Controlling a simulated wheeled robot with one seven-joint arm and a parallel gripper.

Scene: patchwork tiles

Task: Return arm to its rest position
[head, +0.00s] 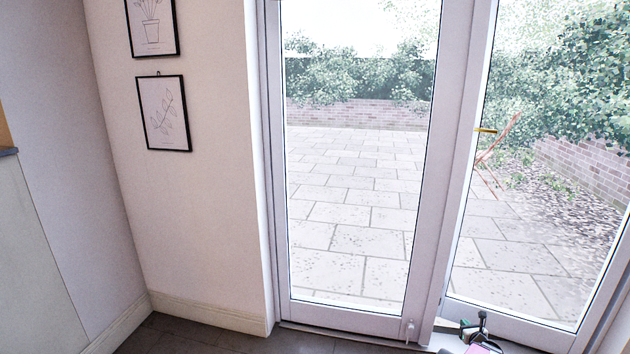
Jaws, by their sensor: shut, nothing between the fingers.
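The end of my arm shows only at the bottom edge, right of centre, in the head view. My gripper (474,328) is small there, with dark and green parts, and looks shut and empty. It shows in front of the foot of the glass door. Pink and dark parts below it are cut off by the frame's edge. The rest of my arm is out of view.
A white-framed glass door (425,215) fills the middle and right, with a paved patio (350,215) outside. Two framed pictures, an upper one (152,27) and a lower one (162,112), hang on the wall. A pale cabinet (32,265) stands at left. The visible dark floor (185,338) is clear.

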